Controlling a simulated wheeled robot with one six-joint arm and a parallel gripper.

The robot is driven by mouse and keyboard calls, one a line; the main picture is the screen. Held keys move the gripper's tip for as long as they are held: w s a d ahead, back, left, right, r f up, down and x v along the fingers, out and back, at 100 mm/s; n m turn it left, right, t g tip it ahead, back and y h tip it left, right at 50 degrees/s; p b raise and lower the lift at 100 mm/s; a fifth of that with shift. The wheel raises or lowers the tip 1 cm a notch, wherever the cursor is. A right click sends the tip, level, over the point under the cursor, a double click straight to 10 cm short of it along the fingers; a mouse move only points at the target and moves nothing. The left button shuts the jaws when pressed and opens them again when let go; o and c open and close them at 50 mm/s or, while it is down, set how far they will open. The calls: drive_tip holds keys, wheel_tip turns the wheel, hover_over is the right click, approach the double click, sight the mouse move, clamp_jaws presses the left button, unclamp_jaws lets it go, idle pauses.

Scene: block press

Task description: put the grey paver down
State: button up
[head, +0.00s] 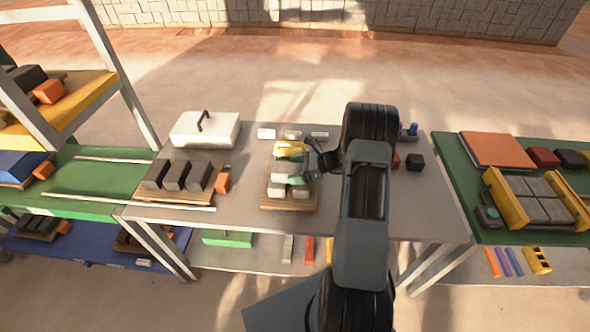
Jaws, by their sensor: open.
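Several pale grey pavers (276,191) sit on a small wooden board (289,207) in the middle of the grey table. My gripper (286,165) is over the far part of this board, reaching in from the right. Its jaws are open, with a yellow part on the far side and a green part on the near side. A pale grey paver (281,168) shows between these parts. I cannot tell whether the jaws touch it. The wrist and jaws partly hide the far pavers.
A black block (415,162) stands right. A yellow-sided frame (507,208) holds grey blocks on the green right table.

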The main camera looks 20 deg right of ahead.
drive_tip(key=r+b+v, duration=0.1)
drive_tip(key=b+v, duration=0.1)
drive_tip(key=v, duration=0.9)
drive_tip(key=s+a+r+n+g+h, duration=0.3)
drive_tip(key=a+r+n, duration=0.2)
drive_tip(key=a+n, duration=0.15)
drive_tip(key=s+a+r+n+g+h, duration=0.2)
drive_tip(key=s+a+r+n, duration=0.25)
drive_tip(key=a, duration=0.25)
drive_tip(key=s+a+r+n+t+h, duration=0.2)
drive_tip(key=s+a+r+n+h, duration=0.2)
drive_tip(key=s+n, duration=0.5)
drive_tip(key=shift+s+a+r+n+t+h, duration=0.15)
drive_tip(key=shift+s+a+n+t+h, duration=0.25)
drive_tip(key=shift+a+n+h, duration=1.3)
drive_tip(key=shift+d+n+y, duration=0.3)
drive_tip(key=shift+d, duration=0.3)
